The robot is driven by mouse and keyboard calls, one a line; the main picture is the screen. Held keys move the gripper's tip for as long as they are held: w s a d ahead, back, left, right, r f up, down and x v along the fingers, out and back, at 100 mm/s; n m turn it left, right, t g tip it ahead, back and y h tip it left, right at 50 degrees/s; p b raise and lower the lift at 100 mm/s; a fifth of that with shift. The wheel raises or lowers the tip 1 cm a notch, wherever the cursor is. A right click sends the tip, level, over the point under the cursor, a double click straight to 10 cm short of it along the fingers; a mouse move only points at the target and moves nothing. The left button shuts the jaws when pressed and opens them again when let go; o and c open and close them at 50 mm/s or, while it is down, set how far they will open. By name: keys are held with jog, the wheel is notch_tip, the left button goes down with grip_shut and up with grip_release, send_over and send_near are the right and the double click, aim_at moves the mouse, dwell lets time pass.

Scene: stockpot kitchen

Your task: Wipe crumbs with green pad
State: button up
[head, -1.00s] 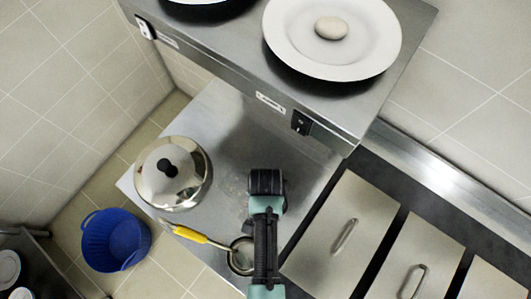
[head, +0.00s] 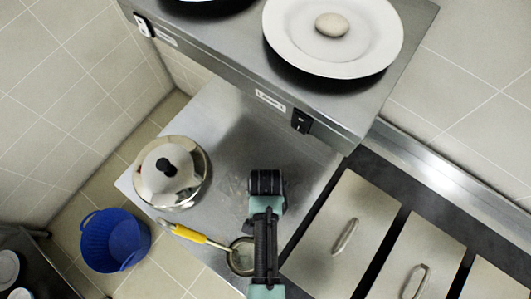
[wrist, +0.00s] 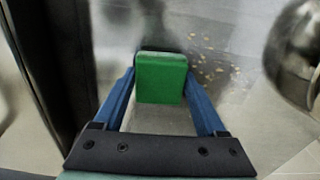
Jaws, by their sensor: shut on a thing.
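In the wrist view, my gripper (wrist: 161,88) is shut on a green pad (wrist: 160,78), with a blue finger at each side of it. The pad is at or close above the steel counter; I cannot tell whether it touches. Small tan crumbs (wrist: 207,62) lie scattered on the counter, just right of the pad and beyond it. In the head view, my arm reaches over the steel counter (head: 225,130); the gripper's fingers and the pad are hidden behind the arm there.
A lidded steel pot (head: 187,190) stands at the counter's left; part of it shows right in the wrist view (wrist: 296,55). A yellow-handled strainer (head: 190,236) lies at the front edge. A raised shelf (head: 230,62) holds a white plate (head: 290,45). A blue basket (head: 115,240) is on the floor.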

jog(key=shift+f+b, duration=0.35)
jog(key=shift+f, duration=0.2)
